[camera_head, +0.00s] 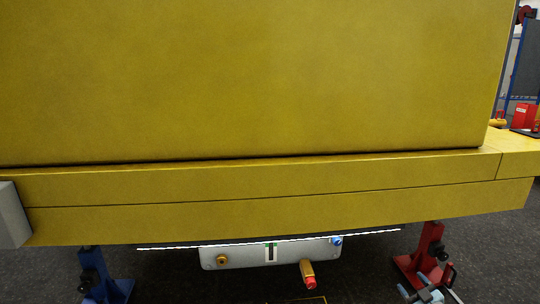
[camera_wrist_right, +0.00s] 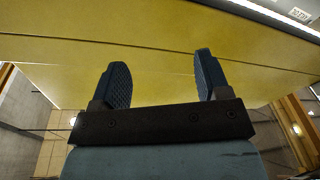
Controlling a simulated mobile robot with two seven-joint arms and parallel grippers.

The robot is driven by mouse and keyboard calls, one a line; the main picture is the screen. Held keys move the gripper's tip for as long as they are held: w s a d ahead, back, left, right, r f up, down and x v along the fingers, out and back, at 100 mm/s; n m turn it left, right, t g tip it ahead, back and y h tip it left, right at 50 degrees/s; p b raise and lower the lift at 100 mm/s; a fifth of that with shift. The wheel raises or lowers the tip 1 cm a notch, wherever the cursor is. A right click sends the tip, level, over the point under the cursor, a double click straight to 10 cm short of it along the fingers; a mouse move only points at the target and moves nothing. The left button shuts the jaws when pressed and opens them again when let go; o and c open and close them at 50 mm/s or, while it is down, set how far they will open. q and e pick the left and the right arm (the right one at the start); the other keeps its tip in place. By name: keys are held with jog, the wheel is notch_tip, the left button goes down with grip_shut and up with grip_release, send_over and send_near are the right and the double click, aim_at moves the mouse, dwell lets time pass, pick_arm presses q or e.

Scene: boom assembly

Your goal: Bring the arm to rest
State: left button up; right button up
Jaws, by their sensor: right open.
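The large yellow boom (camera_head: 260,80) fills most of the head view, and its yellow underside (camera_wrist_right: 155,45) spans the wrist view. My right gripper (camera_head: 427,284) is at the bottom right of the head view, in front of and below the boom's lower edge. In the wrist view its two dark ribbed fingers (camera_wrist_right: 161,72) stand wide apart with nothing between them. How far the fingers are from the boom is hard to judge. My left gripper is not in view.
A red stand (camera_head: 428,250) and a blue stand (camera_head: 98,275) are under the boom. A pale plate (camera_head: 240,255) between them carries a brass fitting (camera_head: 221,260), a blue fitting (camera_head: 336,240) and a red-tipped brass connector (camera_head: 307,274). Dark floor shows around them.

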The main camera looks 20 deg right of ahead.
jog(key=s+a+r+n+g+y, duration=0.1)
jog(key=s+a+r+y, duration=0.2)
jog(key=a, duration=0.9)
jog(key=s+a+r+n+g+y, duration=0.1)
jog(key=s+a+r+n+y, duration=0.15)
jog(key=a, duration=0.95)
jog(key=s+a+r+n+g+y, duration=0.1)
jog(key=s+a+r+y, duration=0.25)
jog(key=a, duration=0.85)
jog(key=s+a+r+g+y, duration=0.2)
jog(key=s+a+r+y, duration=0.2)
jog(key=s+a+r, duration=0.95)
jog(key=w+a+r+m+t+h, duration=0.1)
jog(key=w+a+r+m+t, duration=0.1)
jog(key=a+r+m+t, duration=0.3)
pick_arm(q)
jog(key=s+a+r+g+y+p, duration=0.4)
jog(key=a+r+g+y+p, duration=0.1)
jog(key=p, duration=3.2)
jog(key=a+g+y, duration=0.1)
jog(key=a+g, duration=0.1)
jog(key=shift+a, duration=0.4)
pick_arm(e)
jog(key=s+d+r+g+h, duration=0.3)
jog(key=d+g+h, duration=0.3)
jog(key=g, duration=0.2)
jog(key=shift+s+d+r+m+h, duration=0.15)
jog(key=shift+s+r+m+h, duration=0.2)
jog(key=shift+r, duration=0.4)
